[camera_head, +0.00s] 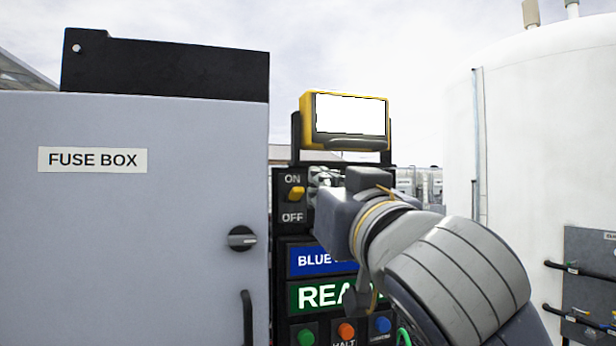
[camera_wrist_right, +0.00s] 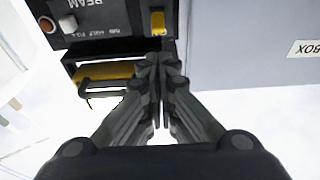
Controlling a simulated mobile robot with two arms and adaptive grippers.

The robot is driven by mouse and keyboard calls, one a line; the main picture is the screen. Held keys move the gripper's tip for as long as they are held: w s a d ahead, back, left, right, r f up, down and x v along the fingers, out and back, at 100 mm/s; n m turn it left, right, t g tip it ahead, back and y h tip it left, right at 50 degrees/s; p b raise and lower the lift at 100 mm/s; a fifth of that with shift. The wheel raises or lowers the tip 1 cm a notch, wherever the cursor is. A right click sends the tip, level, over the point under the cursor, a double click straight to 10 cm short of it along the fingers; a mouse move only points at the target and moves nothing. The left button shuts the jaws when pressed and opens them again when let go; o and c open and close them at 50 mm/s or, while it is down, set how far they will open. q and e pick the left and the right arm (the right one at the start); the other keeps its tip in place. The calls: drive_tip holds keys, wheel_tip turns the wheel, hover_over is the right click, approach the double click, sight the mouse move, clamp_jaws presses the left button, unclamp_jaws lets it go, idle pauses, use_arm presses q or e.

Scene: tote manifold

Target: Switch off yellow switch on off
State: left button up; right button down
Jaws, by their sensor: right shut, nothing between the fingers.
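The yellow switch (camera_head: 297,193) is on a black panel, between an ON label above it and an OFF label below it. Its lever sits nearer the ON label. In the right wrist view, which is turned over, the yellow switch (camera_wrist_right: 157,22) shows just beyond my fingertips. My right gripper (camera_head: 320,178) is just right of the switch in the head view, partly hidden by my wrist. In the right wrist view my right gripper (camera_wrist_right: 158,62) has its fingers together and empty. I see a gap between fingertips and switch; contact cannot be made out. My left gripper is not in view.
A grey fuse box (camera_head: 130,230) with a knob and handle stands left of the panel. A yellow-framed display (camera_head: 346,121) is above the switch. Below are a blue sign (camera_head: 312,261), a green sign (camera_head: 315,297) and coloured buttons. A white tank (camera_head: 545,130) stands right.

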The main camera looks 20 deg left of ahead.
sight(296, 194)
drive_tip(key=p+x, duration=0.4)
drive_tip(key=x, duration=0.4)
drive_tip(key=shift+w+r+p, duration=0.1)
drive_tip(key=shift+r+p, duration=0.05)
drive_tip(key=shift+p, duration=0.2)
drive_tip(key=shift+w+a+p, duration=0.3)
drive_tip(key=shift+w+a, duration=0.1)
drive_tip(key=shift+w, duration=0.2)
drive_tip(key=shift+d, duration=0.1)
